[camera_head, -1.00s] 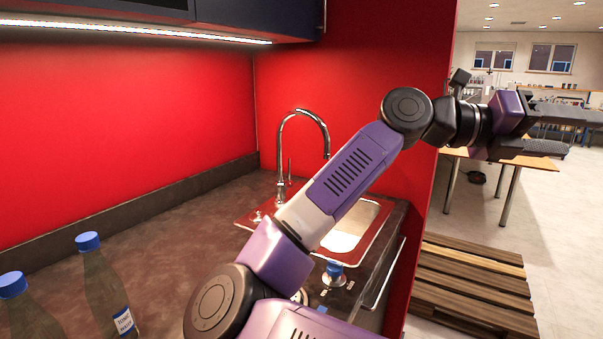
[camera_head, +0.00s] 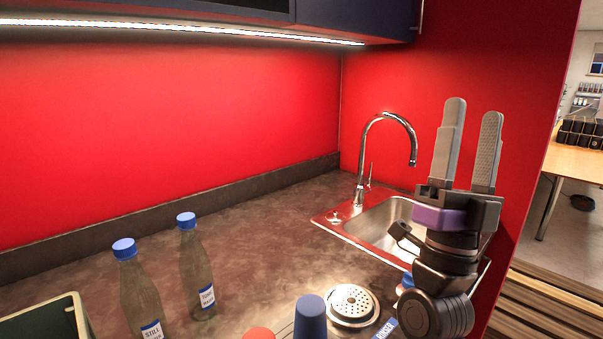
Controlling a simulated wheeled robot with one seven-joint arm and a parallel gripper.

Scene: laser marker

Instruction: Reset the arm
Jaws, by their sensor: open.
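My gripper (camera_head: 468,150) is at the right of the head view, in front of the sink and the red wall. Its two grey fingers point up and stand apart, with nothing between them. Its purple and black wrist is below the fingers, and the rest of my arm is mostly out of the picture at the bottom. The gripper hides the right part of the sink (camera_head: 384,223).
A chrome faucet (camera_head: 361,160) stands behind the sink. Two blue-capped bottles (camera_head: 140,290) (camera_head: 196,272), a blue cup (camera_head: 310,318) and a round perforated metal piece (camera_head: 352,304) are on the counter (camera_head: 250,258). A wooden pallet (camera_head: 545,305) lies at the lower right. A cabinet hangs overhead.

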